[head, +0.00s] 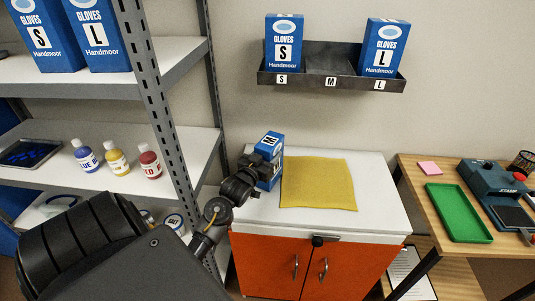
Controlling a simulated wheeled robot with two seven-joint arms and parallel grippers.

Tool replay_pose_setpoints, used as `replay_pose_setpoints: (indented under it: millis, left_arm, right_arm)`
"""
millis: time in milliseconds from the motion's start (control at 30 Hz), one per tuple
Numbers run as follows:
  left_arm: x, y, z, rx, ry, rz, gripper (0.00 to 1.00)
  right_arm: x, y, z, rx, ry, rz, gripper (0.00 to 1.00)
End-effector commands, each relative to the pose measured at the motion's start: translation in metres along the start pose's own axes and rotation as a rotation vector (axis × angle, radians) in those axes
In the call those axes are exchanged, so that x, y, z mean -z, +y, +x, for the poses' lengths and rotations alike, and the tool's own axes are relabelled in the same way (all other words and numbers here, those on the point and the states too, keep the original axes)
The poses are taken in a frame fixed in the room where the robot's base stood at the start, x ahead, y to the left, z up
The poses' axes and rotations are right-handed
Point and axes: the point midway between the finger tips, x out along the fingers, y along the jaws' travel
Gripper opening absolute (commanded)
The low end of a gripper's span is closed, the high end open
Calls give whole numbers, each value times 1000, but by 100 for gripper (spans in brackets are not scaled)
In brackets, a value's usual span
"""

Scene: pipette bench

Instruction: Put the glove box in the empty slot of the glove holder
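The blue glove box marked M (271,144) is upright at the left end of the white cabinet top, beside a yellow cloth. My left gripper (262,168) is at the box's left and front side, with its dark fingers overlapping the face. The far finger is hidden, so I cannot tell whether it is closed on the box or whether the box's base touches the top. The dark wall-mounted glove holder (331,66) has an S box (284,42) at left and an L box (384,47) at right. Its middle slot, labelled M (330,82), is empty. My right gripper is not in view.
The yellow cloth (318,183) lies on the white cabinet (375,205). A metal shelf rack (165,95) with bottles and more glove boxes stands at left. A wooden desk (455,170) with a green tray (458,212) is at right. The wall below the holder is clear.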

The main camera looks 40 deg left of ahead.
Motion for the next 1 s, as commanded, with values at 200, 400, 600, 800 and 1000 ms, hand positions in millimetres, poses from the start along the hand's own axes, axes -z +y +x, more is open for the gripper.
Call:
replay_pose_setpoints:
  millis: [200,400,600,800,1000]
  left_arm:
    - [-1,0,0,0,1,0,23]
    - [-7,0,0,1,-2,0,23]
    - [-13,0,0,0,-8,0,60]
    - [-12,0,0,0,-5,0,76]
    - [-10,0,0,0,-2,0,76]
  right_arm:
    - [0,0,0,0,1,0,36]
    - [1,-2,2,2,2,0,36]
    - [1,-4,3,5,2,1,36]
    - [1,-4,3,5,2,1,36]
    - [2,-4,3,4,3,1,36]
